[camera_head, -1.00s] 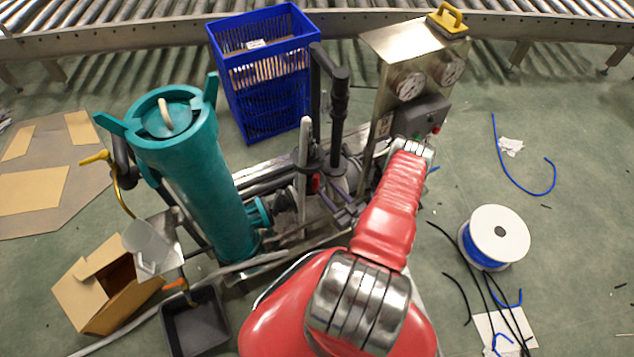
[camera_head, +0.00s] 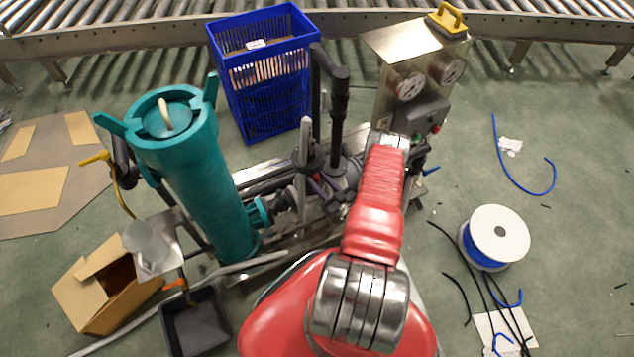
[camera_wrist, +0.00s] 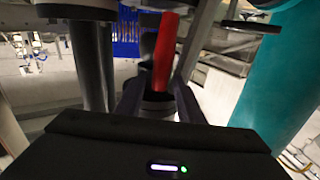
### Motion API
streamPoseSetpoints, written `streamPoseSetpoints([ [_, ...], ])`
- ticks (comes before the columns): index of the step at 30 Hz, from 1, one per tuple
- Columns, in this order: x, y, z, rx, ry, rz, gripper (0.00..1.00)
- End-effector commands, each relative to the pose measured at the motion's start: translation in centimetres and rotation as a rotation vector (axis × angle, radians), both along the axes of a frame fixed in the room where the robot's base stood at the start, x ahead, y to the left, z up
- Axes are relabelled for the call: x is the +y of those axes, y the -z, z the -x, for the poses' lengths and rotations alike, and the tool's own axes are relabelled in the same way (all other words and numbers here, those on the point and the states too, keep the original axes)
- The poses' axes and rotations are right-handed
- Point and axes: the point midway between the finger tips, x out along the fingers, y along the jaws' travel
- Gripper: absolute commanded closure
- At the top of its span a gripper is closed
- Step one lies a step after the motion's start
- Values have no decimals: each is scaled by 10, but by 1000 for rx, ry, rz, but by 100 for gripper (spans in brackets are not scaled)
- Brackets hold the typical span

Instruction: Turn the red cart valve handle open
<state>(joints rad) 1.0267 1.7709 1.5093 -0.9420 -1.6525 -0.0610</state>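The red valve handle (camera_wrist: 166,50) stands upright, slightly tilted, in the middle of the wrist view. Its lower end meets a dark round part between the fingers of my gripper (camera_wrist: 161,88). The fingers look apart, one on each side of the handle, with a gap showing; I see no clear grip. In the head view a small bit of red (camera_head: 316,179) shows among the cart's pipes, left of my red arm. My arm hides most of the gripper there.
The cart carries a teal cylinder (camera_head: 196,185), dark upright pipes (camera_head: 338,110) and a gauge panel (camera_head: 393,75). A blue crate (camera_head: 265,85) stands behind. A white cable spool (camera_head: 497,236) lies right. A cardboard box (camera_head: 105,285) and black bin (camera_head: 197,320) stand front left.

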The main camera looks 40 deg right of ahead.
Motion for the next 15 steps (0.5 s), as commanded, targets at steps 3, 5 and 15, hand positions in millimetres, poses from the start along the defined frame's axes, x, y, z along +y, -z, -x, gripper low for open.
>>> streamPoseSetpoints([
  [3, 0, 0, 0, 0, 0, 0, 74],
  [5, 0, 0, 0, 0, 0, 0, 79],
  [15, 0, 0, 0, 0, 0, 0, 100],
])
